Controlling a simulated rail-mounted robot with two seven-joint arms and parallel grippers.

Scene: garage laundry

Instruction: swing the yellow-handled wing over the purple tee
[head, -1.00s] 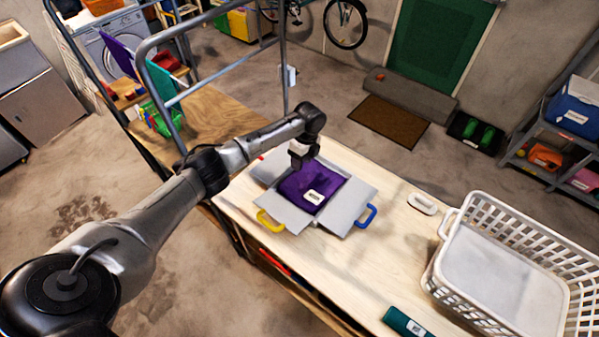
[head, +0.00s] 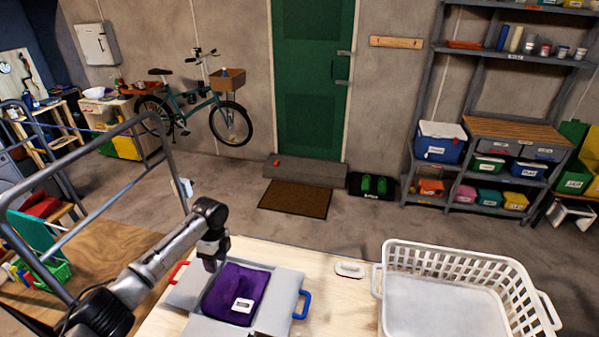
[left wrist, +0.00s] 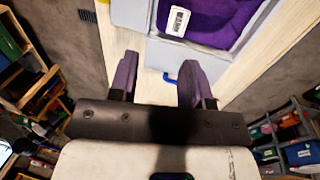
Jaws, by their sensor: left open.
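The purple tee (head: 236,293) lies folded flat, with a white label, on the grey folding board (head: 277,297) on the pale table. The board's blue handle (head: 301,304) is on its right and a red handle (head: 178,272) at its back left. The yellow handle is not visible now; the near part of the board is cut off by the frame's bottom edge. My left gripper (head: 213,260) hangs above the board's back left part. In the left wrist view its jaws (left wrist: 158,82) are open and empty, with the tee (left wrist: 215,22) beyond them. My right gripper is not in view.
A white laundry basket (head: 455,262) stands on the table to the right. A small white labelled object (head: 350,269) lies between board and basket. A metal rail frame (head: 160,165) rises at the left, near my left arm.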

